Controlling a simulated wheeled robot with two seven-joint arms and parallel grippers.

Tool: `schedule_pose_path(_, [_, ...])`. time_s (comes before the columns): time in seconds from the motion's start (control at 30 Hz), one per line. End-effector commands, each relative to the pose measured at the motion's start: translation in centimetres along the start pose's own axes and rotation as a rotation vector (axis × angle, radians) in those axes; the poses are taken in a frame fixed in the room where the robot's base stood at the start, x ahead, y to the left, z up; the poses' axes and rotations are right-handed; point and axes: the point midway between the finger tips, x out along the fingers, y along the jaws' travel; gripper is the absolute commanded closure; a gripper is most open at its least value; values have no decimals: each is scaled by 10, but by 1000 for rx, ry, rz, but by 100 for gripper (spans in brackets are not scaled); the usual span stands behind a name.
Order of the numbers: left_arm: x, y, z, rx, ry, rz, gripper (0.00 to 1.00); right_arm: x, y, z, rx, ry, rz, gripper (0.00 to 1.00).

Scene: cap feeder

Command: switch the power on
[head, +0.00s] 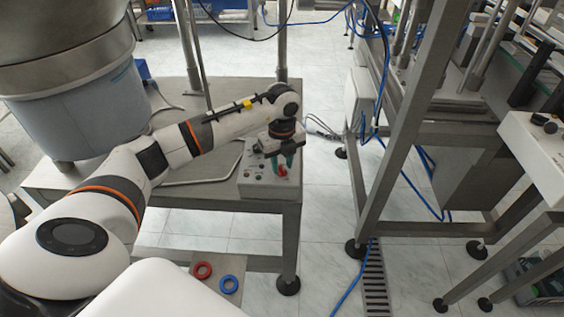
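A grey control box (256,185) with several small buttons and lamps on its top sits on the right part of the metal table. A red knob or switch (283,171) shows at the box's right side. The gripper partly hides the box's top. My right gripper is out of view.
The metal table (216,167) carries a bent rod and posts behind my arm. A metal frame (375,185) stands to the right, across open floor.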

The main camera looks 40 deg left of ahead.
Motion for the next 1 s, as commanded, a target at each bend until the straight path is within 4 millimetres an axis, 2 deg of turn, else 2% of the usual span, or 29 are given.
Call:
schedule_pose_path(0.37, [6, 0, 0, 1, 0, 0, 69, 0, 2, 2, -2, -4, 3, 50])
schedule_pose_path(0.5, [6, 0, 0, 1, 0, 0, 92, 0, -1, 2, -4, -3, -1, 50])
schedule_pose_path(0.57, [6, 0, 0, 1, 0, 0, 100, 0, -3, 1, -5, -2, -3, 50])
schedule_pose_path(1.0, [6, 0, 0, 64, 0, 1, 100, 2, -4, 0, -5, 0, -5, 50])
